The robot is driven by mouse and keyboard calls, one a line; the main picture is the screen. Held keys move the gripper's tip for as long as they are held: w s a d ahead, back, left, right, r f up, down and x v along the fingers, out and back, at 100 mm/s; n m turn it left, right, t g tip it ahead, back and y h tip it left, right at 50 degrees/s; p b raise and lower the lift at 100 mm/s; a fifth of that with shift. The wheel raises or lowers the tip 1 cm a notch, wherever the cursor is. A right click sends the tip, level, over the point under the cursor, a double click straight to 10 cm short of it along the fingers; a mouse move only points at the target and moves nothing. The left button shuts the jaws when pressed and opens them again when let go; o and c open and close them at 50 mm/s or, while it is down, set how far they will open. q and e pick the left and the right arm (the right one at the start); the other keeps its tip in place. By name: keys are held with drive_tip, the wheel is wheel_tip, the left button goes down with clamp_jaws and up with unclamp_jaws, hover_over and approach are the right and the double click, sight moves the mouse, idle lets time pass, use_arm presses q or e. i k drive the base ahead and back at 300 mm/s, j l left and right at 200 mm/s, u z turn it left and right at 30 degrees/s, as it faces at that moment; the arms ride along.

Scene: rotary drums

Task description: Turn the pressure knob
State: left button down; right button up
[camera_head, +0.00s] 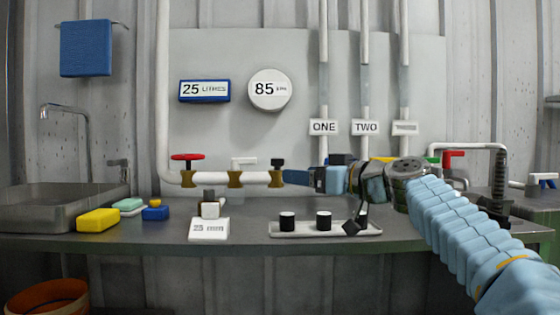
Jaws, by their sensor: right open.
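No label shows which one is the pressure knob. A round white gauge (270,90) above reads 85, with a small unit that looks like kPa. My right gripper (290,177) reaches in from the right and is open. Its dark fingertips are at the pipe's right end, just below and right of the black knob; I cannot tell whether they touch. My left gripper is out of view.
A blue-framed display (204,90) reads 25 litres. A sink (50,208) is at left. Labelled pipes stand behind my right arm.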

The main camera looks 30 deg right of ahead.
sight(276, 163)
drive_tip(key=i+l, duration=0.75)
drive_tip(key=l, duration=0.2)
